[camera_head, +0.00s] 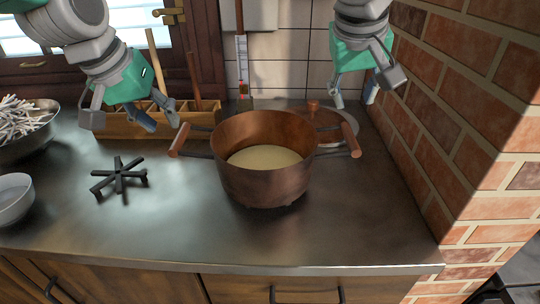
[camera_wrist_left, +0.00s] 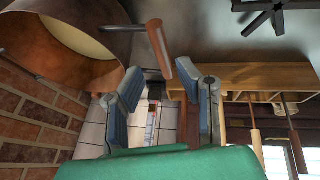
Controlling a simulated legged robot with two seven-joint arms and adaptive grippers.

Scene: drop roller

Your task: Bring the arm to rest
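My left gripper (camera_head: 132,116) is open and empty, hanging in front of the wooden holder on the left. In the left wrist view its blue-padded fingers (camera_wrist_left: 163,110) stand apart with nothing between them. My right gripper (camera_head: 355,95) hangs behind and right of the copper pot, above the back of the counter. Its fingers are spread and nothing shows between them. The copper pot (camera_head: 265,187) stands upright on the counter (camera_head: 150,225), with pale contents and two side handles. Its rim and one handle show in the left wrist view (camera_wrist_left: 172,50).
The wooden holder (camera_head: 115,126) holds upright sticks. A black trivet (camera_head: 119,179), a white bowl (camera_head: 12,205) and a metal bowl of pale sticks (camera_head: 38,146) stand left. A brick wall (camera_head: 455,110) bounds the right; the front counter is clear.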

